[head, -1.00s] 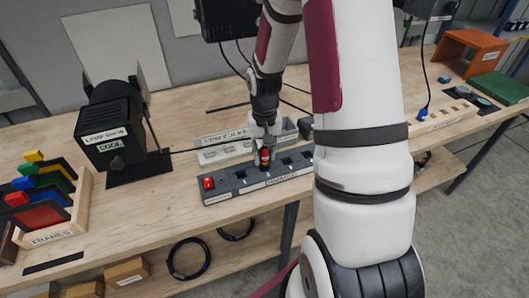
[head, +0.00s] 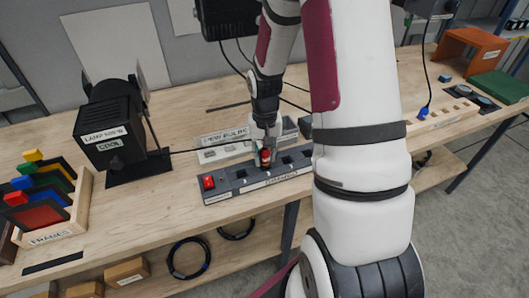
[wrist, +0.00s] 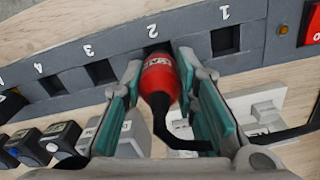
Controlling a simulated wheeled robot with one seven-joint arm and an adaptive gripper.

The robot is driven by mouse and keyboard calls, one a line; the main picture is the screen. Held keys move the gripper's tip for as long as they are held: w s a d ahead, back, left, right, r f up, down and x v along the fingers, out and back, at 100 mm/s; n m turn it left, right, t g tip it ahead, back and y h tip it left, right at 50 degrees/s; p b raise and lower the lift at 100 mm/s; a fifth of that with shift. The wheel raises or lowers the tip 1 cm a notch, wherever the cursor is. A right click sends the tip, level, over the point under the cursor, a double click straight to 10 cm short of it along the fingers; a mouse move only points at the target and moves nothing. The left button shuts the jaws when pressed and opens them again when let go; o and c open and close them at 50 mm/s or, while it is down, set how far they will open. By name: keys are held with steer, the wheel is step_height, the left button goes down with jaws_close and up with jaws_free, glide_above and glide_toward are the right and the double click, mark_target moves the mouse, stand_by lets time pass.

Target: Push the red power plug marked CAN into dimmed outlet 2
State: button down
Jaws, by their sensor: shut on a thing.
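The red power plug (wrist: 160,80), with white lettering that reads CAN, is between the fingers of my gripper (wrist: 160,88). In the head view my gripper (head: 265,152) holds the plug (head: 265,158) upright at the grey dimmer strip (head: 228,190). In the wrist view the plug's front end is at outlet 2 (wrist: 154,48) of the strip, in line with the number 2. Its front end hides most of that opening, so I cannot tell how deep it sits. A black cord runs from its back.
Outlet 1 (wrist: 225,40) and outlet 3 (wrist: 102,72) are empty. A red switch (head: 208,183) is at the strip's left end. A lamp (head: 108,130) stands to the left. A tray marked for new bulbs (head: 215,153) lies behind the strip.

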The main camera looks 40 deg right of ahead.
steer(key=shift+f+b, duration=0.35)
steer(key=shift+f, duration=0.8)
steer(key=c, duration=1.2)
jaws_free()
